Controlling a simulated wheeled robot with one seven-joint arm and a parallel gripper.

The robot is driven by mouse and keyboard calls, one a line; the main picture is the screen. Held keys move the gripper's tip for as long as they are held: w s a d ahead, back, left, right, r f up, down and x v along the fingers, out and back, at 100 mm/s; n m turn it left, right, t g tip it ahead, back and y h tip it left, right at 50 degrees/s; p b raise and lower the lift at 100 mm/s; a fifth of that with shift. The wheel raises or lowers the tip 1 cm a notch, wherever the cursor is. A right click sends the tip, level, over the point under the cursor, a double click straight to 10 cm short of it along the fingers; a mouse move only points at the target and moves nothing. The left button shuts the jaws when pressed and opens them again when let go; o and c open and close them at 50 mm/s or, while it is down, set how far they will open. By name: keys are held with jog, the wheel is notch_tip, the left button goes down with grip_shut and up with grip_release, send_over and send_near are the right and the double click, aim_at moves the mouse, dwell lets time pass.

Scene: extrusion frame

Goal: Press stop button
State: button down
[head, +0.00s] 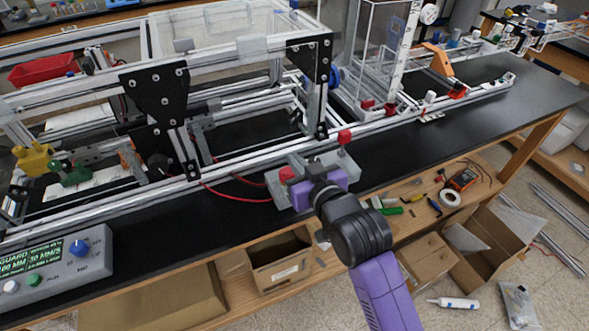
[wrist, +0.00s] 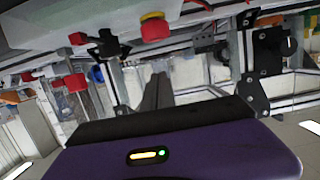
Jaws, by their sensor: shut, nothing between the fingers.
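A red stop button (head: 288,174) sits on a grey box at the bench's front edge, partly hidden behind my gripper in the head view. In the wrist view a red mushroom button (wrist: 155,31) with a yellow collar shows at the top, on the edge of a pale grey box (wrist: 115,14). My gripper (wrist: 158,76) is shut and empty, its fingers pointing toward the button and appearing apart from it. In the head view my gripper's purple body (head: 328,180) is in front of the box, and its fingertips are hard to make out.
An aluminium extrusion frame (head: 240,160) with black plates stands behind the box. A red knob (head: 345,136) rises right of the button. A control box (head: 60,265) with a blue knob is at lower left. Tools and cardboard boxes (head: 280,262) fill the lower shelf.

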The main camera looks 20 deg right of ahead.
aim_at(287, 176)
jog(key=shift+w+f, duration=0.2)
jog(key=shift+f, duration=0.9)
jog(key=shift+w+f, duration=0.15)
jog(key=shift+f, duration=0.9)
